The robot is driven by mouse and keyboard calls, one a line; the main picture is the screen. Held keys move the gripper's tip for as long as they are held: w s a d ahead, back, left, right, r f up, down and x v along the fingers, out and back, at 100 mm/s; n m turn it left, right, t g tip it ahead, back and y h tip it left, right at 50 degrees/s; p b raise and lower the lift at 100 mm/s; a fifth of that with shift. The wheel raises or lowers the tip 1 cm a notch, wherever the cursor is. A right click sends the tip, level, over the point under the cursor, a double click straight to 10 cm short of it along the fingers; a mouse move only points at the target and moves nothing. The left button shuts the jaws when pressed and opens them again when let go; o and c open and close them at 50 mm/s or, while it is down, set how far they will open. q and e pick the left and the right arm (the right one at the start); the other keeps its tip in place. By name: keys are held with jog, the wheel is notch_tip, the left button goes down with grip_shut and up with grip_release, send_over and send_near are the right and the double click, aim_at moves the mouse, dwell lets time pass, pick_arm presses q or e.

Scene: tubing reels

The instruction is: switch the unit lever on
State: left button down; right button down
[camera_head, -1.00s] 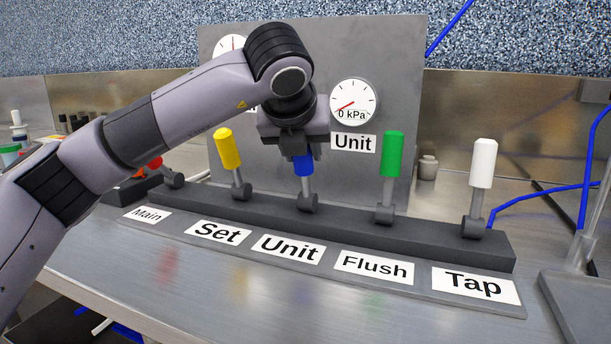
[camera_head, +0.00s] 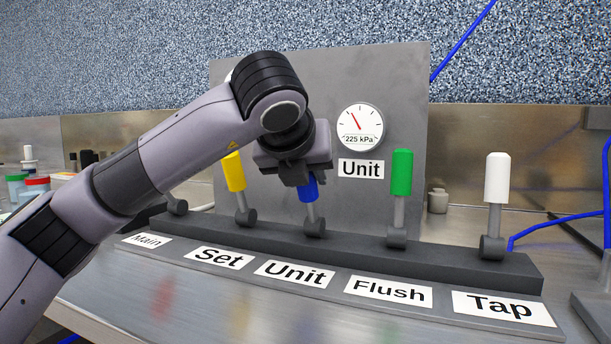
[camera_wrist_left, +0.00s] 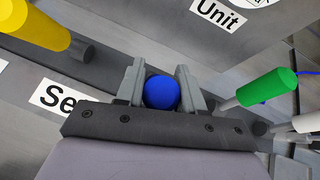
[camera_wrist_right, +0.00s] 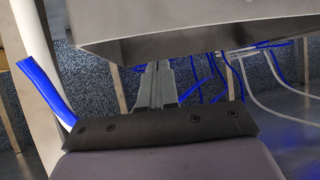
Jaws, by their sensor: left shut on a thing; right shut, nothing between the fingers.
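The unit lever (camera_head: 309,190) has a blue handle and stands above the "Unit" label (camera_head: 294,273) on the dark lever base. My left gripper (camera_head: 300,178) is shut on the blue handle from above; in the left wrist view the blue knob (camera_wrist_left: 161,92) sits between the two fingers. The Unit gauge (camera_head: 360,127) on the grey panel reads 225 kPa. My right gripper (camera_wrist_right: 157,85) is shut and empty in the right wrist view, below a metal edge, and is not in the head view.
The yellow Set lever (camera_head: 235,172) stands left of the blue one, the green Flush lever (camera_head: 401,173) and white Tap lever (camera_head: 497,179) to its right. Blue tubes (camera_wrist_right: 45,90) hang near my right gripper.

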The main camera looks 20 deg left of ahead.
pick_arm(q)
jog(key=c, duration=0.8)
grip_release()
jog(key=shift+v, duration=3.65)
